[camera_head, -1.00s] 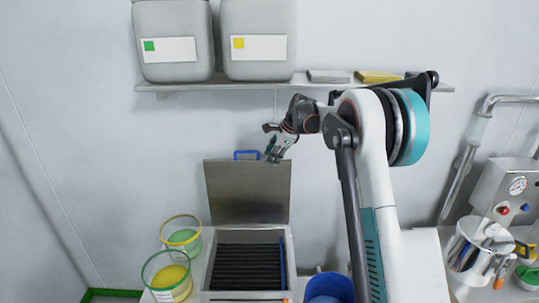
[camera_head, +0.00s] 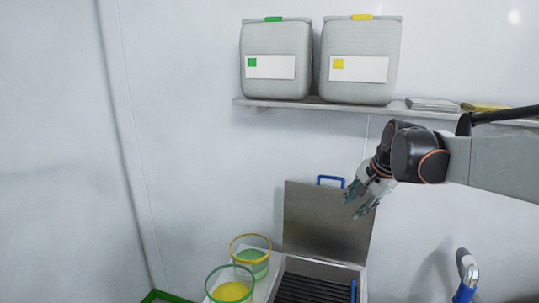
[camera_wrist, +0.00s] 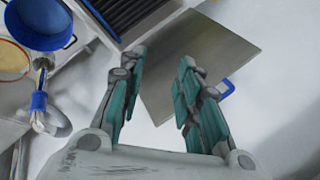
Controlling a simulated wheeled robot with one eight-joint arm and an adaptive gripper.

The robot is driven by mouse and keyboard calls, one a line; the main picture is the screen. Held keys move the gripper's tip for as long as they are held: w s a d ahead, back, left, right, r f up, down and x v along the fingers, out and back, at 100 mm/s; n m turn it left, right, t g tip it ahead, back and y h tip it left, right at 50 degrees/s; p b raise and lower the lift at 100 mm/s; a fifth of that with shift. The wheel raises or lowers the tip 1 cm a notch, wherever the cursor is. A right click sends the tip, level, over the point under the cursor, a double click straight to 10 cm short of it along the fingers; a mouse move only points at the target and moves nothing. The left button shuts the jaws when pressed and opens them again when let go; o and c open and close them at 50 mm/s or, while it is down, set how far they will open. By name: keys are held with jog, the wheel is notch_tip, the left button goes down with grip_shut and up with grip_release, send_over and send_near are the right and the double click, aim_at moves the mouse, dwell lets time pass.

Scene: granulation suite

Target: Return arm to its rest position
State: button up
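My gripper (camera_head: 360,198) is at the right of the head view, at the end of my arm, pointing down and left in front of a raised metal lid. In the wrist view my gripper (camera_wrist: 160,75) has its two teal-padded fingers apart, with nothing between them. The raised lid (camera_head: 325,220) with a blue handle (camera_head: 331,180) stands behind the gripper; it also shows beyond the fingers in the wrist view (camera_wrist: 205,60). I cannot tell the exact gap between gripper and lid.
A shelf (camera_head: 290,104) holds a green-marked container (camera_head: 276,75) and a yellow-marked one (camera_head: 360,75). Below are tubs with green (camera_head: 252,257) and yellow (camera_head: 230,291) contents, beside the open slatted box (camera_head: 310,288). A blue bucket (camera_wrist: 40,22) shows in the wrist view.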

jog(key=s+a+f+n+b, duration=0.2)
jog(key=s+f+n+b, duration=0.3)
jog(key=s+f, duration=0.4)
jog(key=s+a+f+n+t+h+b, duration=0.1)
jog(key=s+f+n+b, duration=0.4)
jog(key=s, duration=1.5)
notch_tip(320, 180, down, 4)
jog(key=shift+s+a+r+n+t+h, duration=0.1)
jog(key=shift+s+a+n+t+h, duration=0.25)
jog(key=shift+n, duration=0.75)
